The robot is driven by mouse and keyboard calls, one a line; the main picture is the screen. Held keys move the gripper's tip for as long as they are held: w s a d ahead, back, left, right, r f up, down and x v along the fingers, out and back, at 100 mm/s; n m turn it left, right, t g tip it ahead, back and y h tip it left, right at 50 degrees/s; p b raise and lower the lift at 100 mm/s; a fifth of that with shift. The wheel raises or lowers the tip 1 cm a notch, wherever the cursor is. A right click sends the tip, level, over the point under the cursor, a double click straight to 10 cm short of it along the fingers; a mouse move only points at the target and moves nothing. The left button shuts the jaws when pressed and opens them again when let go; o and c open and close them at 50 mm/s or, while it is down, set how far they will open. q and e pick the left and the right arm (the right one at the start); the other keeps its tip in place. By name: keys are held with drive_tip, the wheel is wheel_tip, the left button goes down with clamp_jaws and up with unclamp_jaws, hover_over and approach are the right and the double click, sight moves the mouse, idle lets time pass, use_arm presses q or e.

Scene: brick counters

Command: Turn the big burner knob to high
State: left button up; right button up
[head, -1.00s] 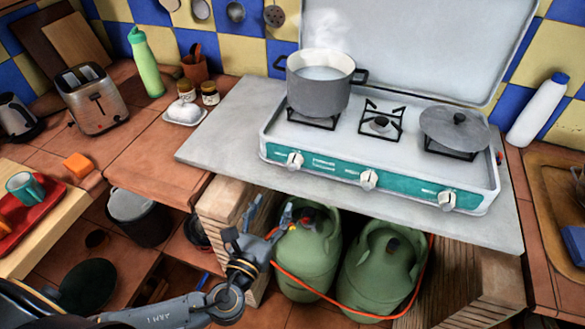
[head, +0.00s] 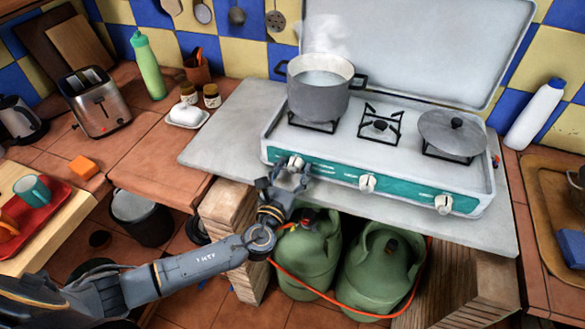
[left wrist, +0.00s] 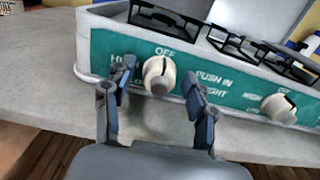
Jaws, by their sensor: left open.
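The stove (head: 400,192) has a teal front panel with three cream knobs. The left knob (head: 296,163) sits below the burner that bears a steaming grey pot (head: 318,95). In the left wrist view this knob (left wrist: 158,75) shows "OFF" printed above it. My left gripper (head: 290,177) is in front of this knob, and its open fingers (left wrist: 158,98) stand on either side of it in the left wrist view, apart from it. The middle knob (head: 367,183) and right knob (head: 443,204) are free. My right gripper is not in view.
Two green gas bottles (head: 308,258) with an orange hose stand below the counter. A lidded pan (head: 452,135) sits on the right burner.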

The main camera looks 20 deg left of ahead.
use_arm(q)
drive_tip(key=shift+c, duration=0.9)
drive_tip(key=c, duration=1)
